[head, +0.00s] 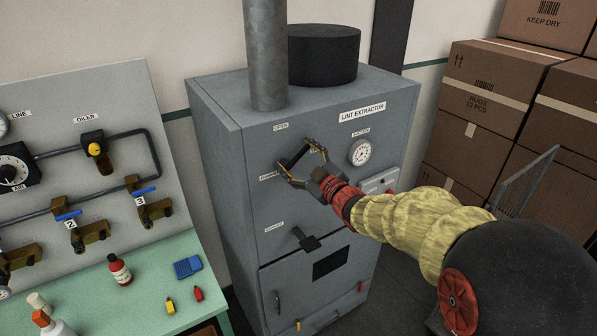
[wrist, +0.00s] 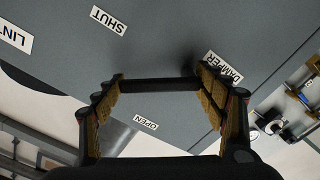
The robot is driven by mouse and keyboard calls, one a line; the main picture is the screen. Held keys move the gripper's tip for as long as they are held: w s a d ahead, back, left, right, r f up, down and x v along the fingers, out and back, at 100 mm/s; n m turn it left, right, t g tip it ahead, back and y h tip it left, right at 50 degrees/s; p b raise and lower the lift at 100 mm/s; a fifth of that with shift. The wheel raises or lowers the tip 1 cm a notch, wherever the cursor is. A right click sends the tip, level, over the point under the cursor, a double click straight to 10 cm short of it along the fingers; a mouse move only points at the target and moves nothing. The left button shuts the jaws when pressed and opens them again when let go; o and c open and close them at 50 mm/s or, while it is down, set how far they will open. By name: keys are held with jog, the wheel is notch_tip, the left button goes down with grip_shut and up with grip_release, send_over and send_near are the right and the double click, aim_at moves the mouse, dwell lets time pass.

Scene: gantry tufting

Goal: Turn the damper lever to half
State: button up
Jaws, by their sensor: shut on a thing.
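The damper lever (head: 293,159) is a dark bar on the front of the grey lint extractor cabinet (head: 217,165). My gripper (head: 295,161) is at it, its two fingers at opposite ends of the bar. In the wrist view the lever (wrist: 160,85) spans between the fingertips of my gripper (wrist: 161,88), which are closed on it. The DAMPER label (wrist: 223,66) is beside one finger, the SHUT label (wrist: 108,20) on one side of the bar and the OPEN label (wrist: 146,123) on the other. The lever's pivot is not clearly visible.
A round gauge (head: 361,152) and a switch box (head: 380,182) are right of the lever. A second dark handle (head: 306,240) is below. A green bench (head: 140,289) with bottles stands left, stacked cartons (head: 493,100) right.

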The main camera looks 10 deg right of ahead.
jog(key=shift+a+r+n+b, duration=0.15)
jog(key=shift+a+n+b, duration=0.05)
jog(key=shift+n+b, duration=0.8)
jog(key=o, duration=1.7)
jog(key=shift+s, duration=0.1)
jog(key=v, duration=1.2)
jog(key=shift+r, duration=0.1)
